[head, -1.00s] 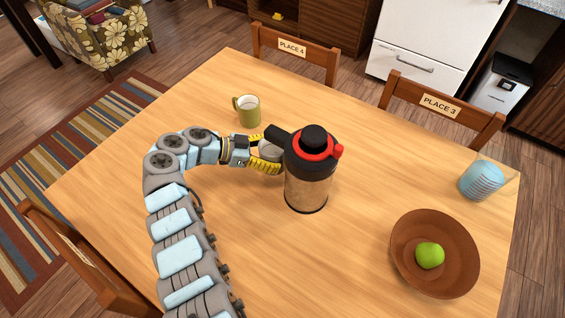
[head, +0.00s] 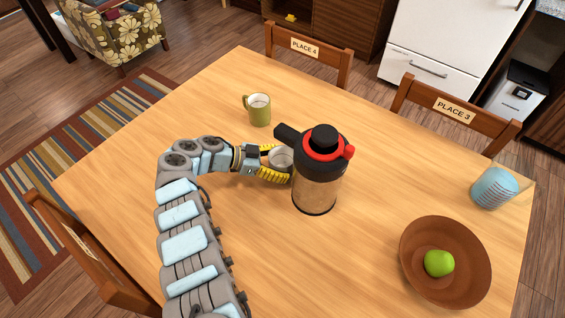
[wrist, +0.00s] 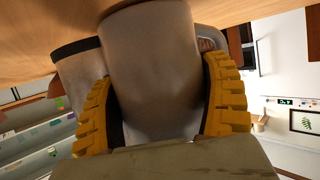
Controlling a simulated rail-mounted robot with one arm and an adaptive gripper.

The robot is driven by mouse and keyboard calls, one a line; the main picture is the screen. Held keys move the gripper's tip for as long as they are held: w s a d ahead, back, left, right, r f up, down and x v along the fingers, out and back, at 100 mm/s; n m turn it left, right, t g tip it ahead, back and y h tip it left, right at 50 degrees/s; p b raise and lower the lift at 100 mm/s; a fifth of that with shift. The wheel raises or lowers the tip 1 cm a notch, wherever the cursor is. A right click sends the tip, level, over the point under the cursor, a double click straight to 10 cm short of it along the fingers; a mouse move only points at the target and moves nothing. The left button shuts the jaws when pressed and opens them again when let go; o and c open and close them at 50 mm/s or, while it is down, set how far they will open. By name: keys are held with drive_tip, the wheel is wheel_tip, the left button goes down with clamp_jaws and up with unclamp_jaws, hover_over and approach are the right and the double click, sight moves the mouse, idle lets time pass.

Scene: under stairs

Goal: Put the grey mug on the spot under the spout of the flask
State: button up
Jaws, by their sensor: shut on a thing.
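The grey mug (head: 281,158) is between the yellow fingers of my gripper (head: 276,164), just left of the flask. In the wrist view the mug (wrist: 150,75) fills the middle, with a finger against each side. The flask (head: 316,192) stands upright on the table, with a brownish body, black top and red collar. Its black spout (head: 287,132) points left, above and near the mug in the picture. Part of the flask body (wrist: 82,78) shows behind the mug in the wrist view. I cannot tell whether the mug touches the table. The spot under the spout is not distinctly visible.
A green mug (head: 258,110) stands behind my gripper. A brown bowl (head: 412,285) with a green apple (head: 439,263) and a blue striped cup (head: 494,188) are on the right. Table (head: 200,110) room is free at the back left.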

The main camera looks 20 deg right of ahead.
drive_tip(key=shift+f, duration=0.15)
drive_tip(key=o, duration=1.1)
drive_tip(key=shift+r, duration=0.25)
drive_tip(key=b+v, duration=0.2)
drive_tip(key=v, duration=0.5)
drive_tip(key=shift+w+a+f, duration=0.1)
drive_tip(key=shift+w+a, duration=0.05)
drive_tip(key=shift+a, duration=0.05)
drive_tip(key=shift+a+b, duration=0.35)
drive_tip(key=shift+b, duration=0.2)
drive_tip(key=b+v, duration=0.3)
drive_tip(key=shift+d, duration=0.1)
drive_tip(key=shift+w+a+r+b, duration=0.1)
drive_tip(key=shift+a+r+b, duration=0.3)
drive_tip(key=shift+b, duration=0.1)
